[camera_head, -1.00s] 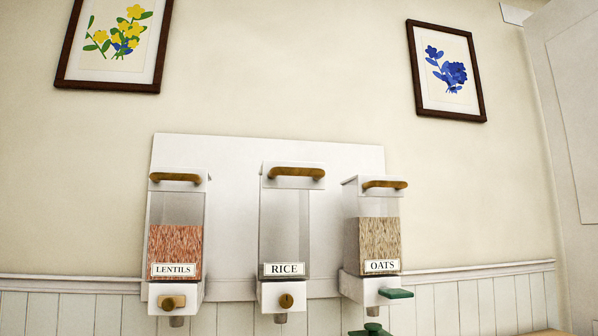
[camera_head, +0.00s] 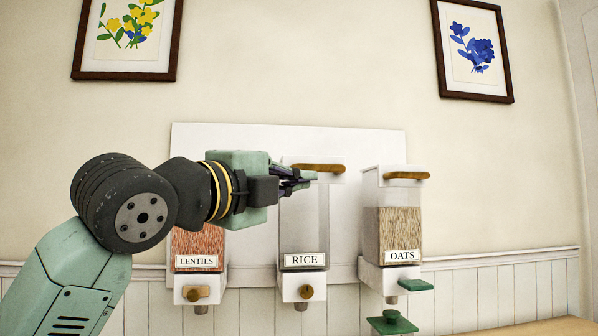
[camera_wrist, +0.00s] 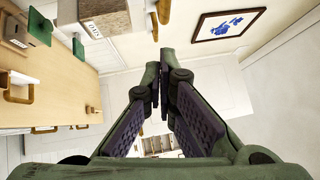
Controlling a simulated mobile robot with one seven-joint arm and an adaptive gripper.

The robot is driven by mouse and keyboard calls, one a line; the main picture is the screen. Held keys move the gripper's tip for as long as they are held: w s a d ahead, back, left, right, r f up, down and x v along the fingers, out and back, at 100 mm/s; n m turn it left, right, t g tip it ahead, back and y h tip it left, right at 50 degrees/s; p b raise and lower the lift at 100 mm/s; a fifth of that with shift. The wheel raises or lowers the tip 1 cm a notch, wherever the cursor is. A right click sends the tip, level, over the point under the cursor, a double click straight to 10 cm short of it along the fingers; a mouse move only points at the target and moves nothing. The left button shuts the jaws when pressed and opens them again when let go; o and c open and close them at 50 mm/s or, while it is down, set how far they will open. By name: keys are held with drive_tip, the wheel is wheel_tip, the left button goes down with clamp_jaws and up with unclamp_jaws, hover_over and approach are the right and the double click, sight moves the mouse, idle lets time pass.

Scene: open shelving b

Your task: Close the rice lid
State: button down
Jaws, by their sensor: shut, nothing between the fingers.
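The rice dispenser (camera_head: 304,235) hangs in the middle of the white back board, with a RICE label and a clear body that looks empty. Its white lid (camera_head: 336,178) with a wooden handle (camera_head: 320,167) is at the top; the handle sits slightly higher than the oats handle. I cannot tell how far the lid is raised. My gripper (camera_head: 314,177) is shut and empty, its fingertips overlapping the lid's left part just below the handle. I cannot tell whether they touch. The shut fingers (camera_wrist: 155,78) also show in the wrist view.
The lentils dispenser (camera_head: 198,250) is left, partly behind my arm. The oats dispenser (camera_head: 400,235) is close on the right, with a green lever (camera_head: 415,285). A green-topped thing (camera_head: 392,322) stands below it. Two framed flower pictures hang above.

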drive_tip(key=shift+w+d+r+p, duration=0.3)
drive_tip(key=shift+w+d+p, duration=0.45)
drive_tip(key=shift+w, duration=0.95)
drive_tip(key=shift+w+d+r+p, duration=0.4)
drive_tip(key=shift+w+p, duration=0.65)
drive_tip(key=shift+w, duration=0.7)
drive_tip(key=shift+w+d+r+p, duration=0.25)
drive_tip(key=shift+w+d+p, duration=0.55)
drive_tip(key=shift+w, duration=0.9)
